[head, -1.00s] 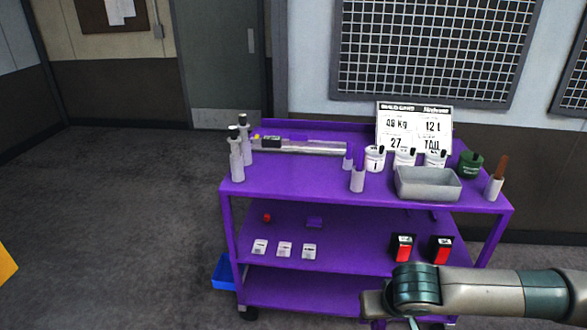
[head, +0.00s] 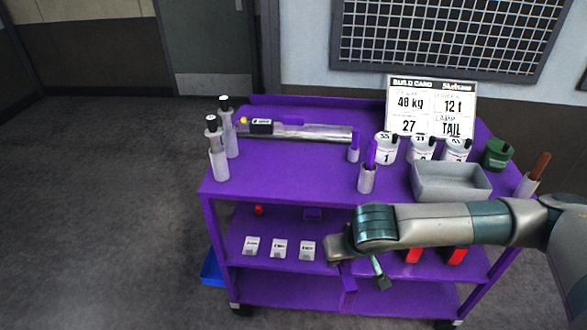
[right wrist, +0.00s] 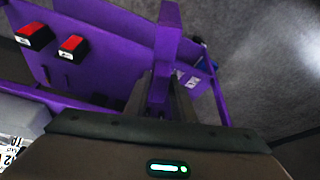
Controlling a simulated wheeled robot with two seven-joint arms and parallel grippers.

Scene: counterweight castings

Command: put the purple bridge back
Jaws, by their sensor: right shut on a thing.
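My right gripper (right wrist: 168,98) is shut on a purple bar, which I take as the purple bridge (right wrist: 165,45); it juts out beyond the fingers in the right wrist view. In the head view my right gripper (head: 362,272) hangs in front of the purple cart's shelves, and a purple piece (head: 348,284) shows below the wrist, against the same-coloured cart. A metal rail (head: 300,133) lies on the cart's top, with a small purple block (head: 293,121) and a black block (head: 261,127) on it. Another small purple block (head: 313,214) sits on the middle shelf. My left gripper is out of view.
The purple cart (head: 285,180) carries two white bottles (head: 218,163) at left, several white pots (head: 386,148), a grey tray (head: 450,183) and a build card (head: 432,105). White labelled blocks (head: 279,249) and red-and-black items (head: 456,257) stand on the middle shelf.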

